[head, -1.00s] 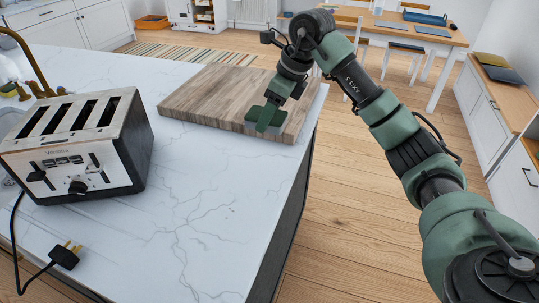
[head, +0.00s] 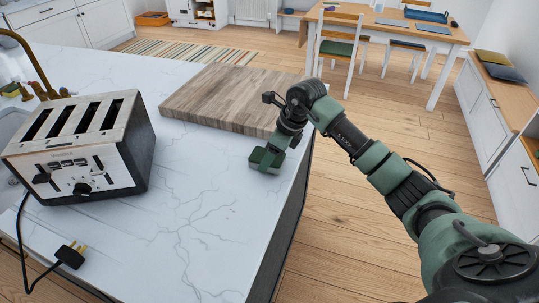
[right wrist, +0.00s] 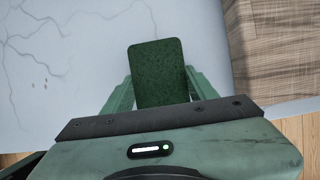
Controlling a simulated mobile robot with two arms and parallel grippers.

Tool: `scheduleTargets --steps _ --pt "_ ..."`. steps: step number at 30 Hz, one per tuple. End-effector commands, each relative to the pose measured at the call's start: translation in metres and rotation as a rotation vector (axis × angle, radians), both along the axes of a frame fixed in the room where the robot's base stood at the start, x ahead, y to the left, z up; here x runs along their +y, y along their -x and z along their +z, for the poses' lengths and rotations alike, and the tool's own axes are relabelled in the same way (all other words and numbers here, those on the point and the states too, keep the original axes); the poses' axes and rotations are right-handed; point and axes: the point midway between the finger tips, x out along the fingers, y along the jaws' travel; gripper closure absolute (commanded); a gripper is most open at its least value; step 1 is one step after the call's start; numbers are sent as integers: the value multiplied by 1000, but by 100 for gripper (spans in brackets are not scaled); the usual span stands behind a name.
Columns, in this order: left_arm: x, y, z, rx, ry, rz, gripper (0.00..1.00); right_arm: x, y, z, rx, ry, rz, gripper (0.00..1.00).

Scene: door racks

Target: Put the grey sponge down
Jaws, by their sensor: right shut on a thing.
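My right gripper (head: 266,160) is low over the white marble counter (head: 190,220), just in front of the wooden board and near the counter's right edge. In the right wrist view the gripper (right wrist: 160,95) is shut on a flat rectangular sponge (right wrist: 159,72). The sponge looks dark green there rather than grey, and its far end sticks out past the fingertips. In the head view the sponge is hard to tell apart from the green fingers. I cannot tell whether it touches the counter. My left gripper is not in view.
The thick wooden board (head: 222,98) lies behind the gripper; it also shows in the right wrist view (right wrist: 280,45). A toaster (head: 82,150) stands at the left, with its plug (head: 70,256) lying in front. The middle of the counter is clear. Its right edge drops to the wooden floor.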

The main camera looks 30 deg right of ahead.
Motion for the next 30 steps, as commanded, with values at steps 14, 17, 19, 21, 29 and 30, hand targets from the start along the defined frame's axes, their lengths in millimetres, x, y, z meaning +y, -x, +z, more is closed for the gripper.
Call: scheduleTargets --steps 14,17,19,21,29,30 --pt "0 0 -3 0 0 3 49 0 0 -3 1 0 0 21" --pt "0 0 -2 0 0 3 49 0 0 -3 1 0 0 21" --pt "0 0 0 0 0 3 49 0 0 0 1 0 0 21" --pt "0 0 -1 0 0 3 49 -2 1 4 -1 1 0 21" --pt "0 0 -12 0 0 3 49 -15 15 50 -6 3 0 21" --pt "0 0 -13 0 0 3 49 -17 18 58 -5 4 0 21"
